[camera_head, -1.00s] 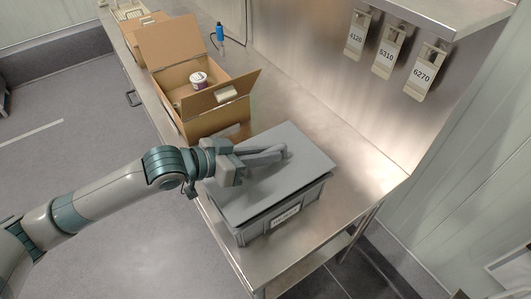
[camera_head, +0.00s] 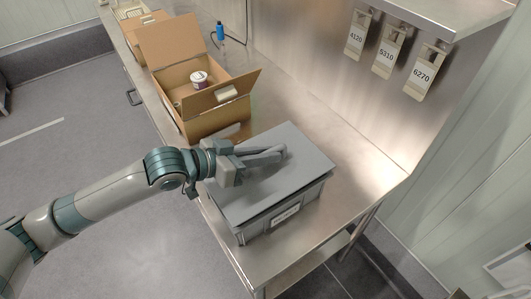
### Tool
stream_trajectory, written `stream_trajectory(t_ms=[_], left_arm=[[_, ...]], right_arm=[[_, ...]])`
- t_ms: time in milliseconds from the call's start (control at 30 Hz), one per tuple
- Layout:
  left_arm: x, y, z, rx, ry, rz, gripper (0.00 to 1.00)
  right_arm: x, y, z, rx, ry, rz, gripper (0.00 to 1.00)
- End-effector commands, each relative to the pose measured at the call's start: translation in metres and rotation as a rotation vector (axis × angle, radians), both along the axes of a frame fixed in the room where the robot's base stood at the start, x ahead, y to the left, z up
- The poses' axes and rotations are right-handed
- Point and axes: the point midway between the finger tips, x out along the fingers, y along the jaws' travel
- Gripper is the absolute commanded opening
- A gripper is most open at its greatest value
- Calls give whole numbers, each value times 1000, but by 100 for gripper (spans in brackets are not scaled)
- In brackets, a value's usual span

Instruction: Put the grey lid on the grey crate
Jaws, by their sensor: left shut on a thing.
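The grey lid (camera_head: 288,170) lies over the top of the grey crate (camera_head: 312,197), covering its opening. The crate stands on the steel table and carries a white label on its near side. My left gripper (camera_head: 284,152) reaches in from the left, over the lid, and is shut on the lid near its middle. The fingers hide the part of the lid that they grip. I cannot tell whether the lid sits fully down on the rim all round. My right gripper is not in view.
An open cardboard box (camera_head: 205,95) with a white and purple tub (camera_head: 199,79) stands behind the crate. A blue bottle (camera_head: 220,33) is further back. Numbered tags (camera_head: 389,50) hang on the wall at right. Bare steel table (camera_head: 365,165) lies right of the crate.

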Motion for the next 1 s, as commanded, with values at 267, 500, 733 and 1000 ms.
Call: stream_trajectory(t_ms=[267,500,733,1000], left_arm=[[0,0,-2,-1,0,-1,0],[0,0,-6,-1,0,-1,0],[0,0,-10,-2,0,0,0],[0,0,-14,-1,-1,0,0]], right_arm=[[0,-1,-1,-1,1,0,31],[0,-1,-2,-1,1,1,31],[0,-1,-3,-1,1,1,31],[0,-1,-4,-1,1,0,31]])
